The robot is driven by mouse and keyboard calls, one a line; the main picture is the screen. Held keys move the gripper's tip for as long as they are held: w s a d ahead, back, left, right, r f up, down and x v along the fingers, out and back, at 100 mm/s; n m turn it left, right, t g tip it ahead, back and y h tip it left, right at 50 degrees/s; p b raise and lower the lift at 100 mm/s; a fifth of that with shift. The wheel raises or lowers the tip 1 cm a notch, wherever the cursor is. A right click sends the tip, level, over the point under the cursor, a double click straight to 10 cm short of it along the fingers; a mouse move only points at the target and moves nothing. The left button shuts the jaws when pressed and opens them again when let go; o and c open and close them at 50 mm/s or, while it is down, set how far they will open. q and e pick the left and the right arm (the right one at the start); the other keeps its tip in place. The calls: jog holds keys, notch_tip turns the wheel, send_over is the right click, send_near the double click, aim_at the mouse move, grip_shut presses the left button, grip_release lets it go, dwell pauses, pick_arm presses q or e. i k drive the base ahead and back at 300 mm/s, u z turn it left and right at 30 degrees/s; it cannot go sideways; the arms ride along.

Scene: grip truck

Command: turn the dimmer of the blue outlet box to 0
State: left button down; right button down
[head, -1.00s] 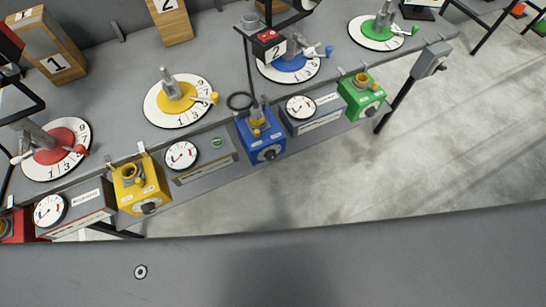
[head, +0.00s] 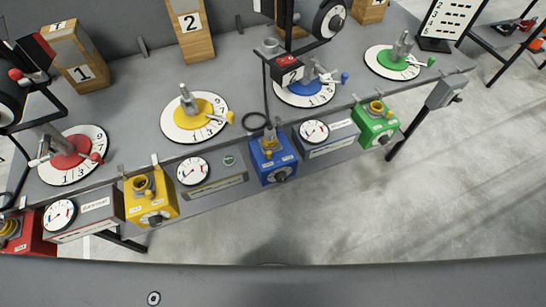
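The blue outlet box (head: 265,163) is mounted at the front edge of the grey bench, between two gauge panels. Its dark round dimmer knob (head: 281,175) is on the front face, low down. The knob's setting is too small to read. A grey and brass fitting (head: 270,138) stands on top of the box. Neither of my grippers is in the head view, and nothing touches the blue box.
A yellow box (head: 160,203) and a green box (head: 376,127) sit along the same edge. Gauges (head: 193,171) (head: 314,132) flank the blue box. Numbered dials, such as the blue dial (head: 305,88), stand behind. The concrete floor (head: 420,180) in front is open.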

aim_at(281, 176)
jog(key=z, duration=2.1)
jog(key=i, duration=2.15)
jog(key=u, duration=4.15)
